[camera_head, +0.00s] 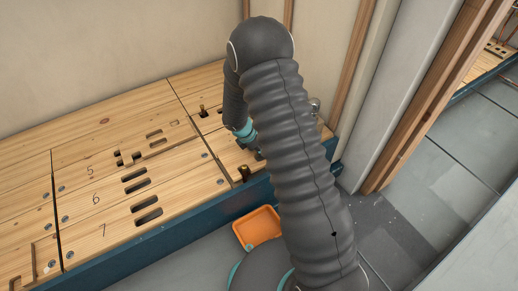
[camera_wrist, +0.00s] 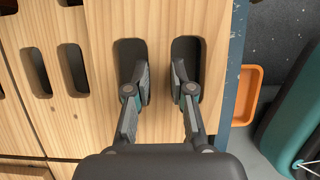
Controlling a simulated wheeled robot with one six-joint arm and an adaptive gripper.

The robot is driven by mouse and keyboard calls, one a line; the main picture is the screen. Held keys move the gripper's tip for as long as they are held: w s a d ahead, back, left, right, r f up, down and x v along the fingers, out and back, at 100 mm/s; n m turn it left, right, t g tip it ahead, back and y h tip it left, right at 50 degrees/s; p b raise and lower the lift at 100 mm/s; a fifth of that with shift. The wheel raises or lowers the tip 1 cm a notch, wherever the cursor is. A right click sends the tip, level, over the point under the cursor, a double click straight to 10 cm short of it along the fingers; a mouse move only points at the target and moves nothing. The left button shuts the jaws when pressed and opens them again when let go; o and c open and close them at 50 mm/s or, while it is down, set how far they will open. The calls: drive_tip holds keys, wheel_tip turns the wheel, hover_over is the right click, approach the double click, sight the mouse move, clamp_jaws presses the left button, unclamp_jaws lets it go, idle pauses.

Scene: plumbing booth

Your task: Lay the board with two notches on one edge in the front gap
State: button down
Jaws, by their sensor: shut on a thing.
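A pale wooden board (camera_wrist: 160,22) with two long hand slots fills the middle of the wrist view. My gripper (camera_wrist: 162,82) has one finger in each slot and is shut on the strip of wood between them. This board looks larger and nearer than the slotted boards at its left; I cannot tell whether it is clear of the floor. Its ends are out of view or behind my gripper, and no notches show on it. In the head view my arm hides the held board and most of the front gap's area.
Boards numbered 5, 6 (camera_head: 96,198) and 7 lie on the platform at the left. Brass stubs (camera_head: 244,174) stand near my arm. A blue beam (camera_head: 180,222) edges the platform. An orange tray (camera_head: 257,227) lies on the grey floor; a wall stands behind.

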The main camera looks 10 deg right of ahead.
drive_tip(key=shift+f, duration=0.1)
idle(0.3)
drive_tip(key=shift+f+b, duration=1.1)
drive_tip(key=shift+f, duration=0.2)
drive_tip(key=shift+f, duration=0.2)
drive_tip(key=c, duration=0.9)
unclamp_jaws()
drive_tip(key=v, duration=1.1)
drive_tip(key=shift+r, duration=0.35)
wheel_tip(320, 180, up, 7)
drive_tip(key=p, duration=0.6)
drive_tip(key=shift+a+r, duration=0.15)
drive_tip(key=shift+r, duration=0.1)
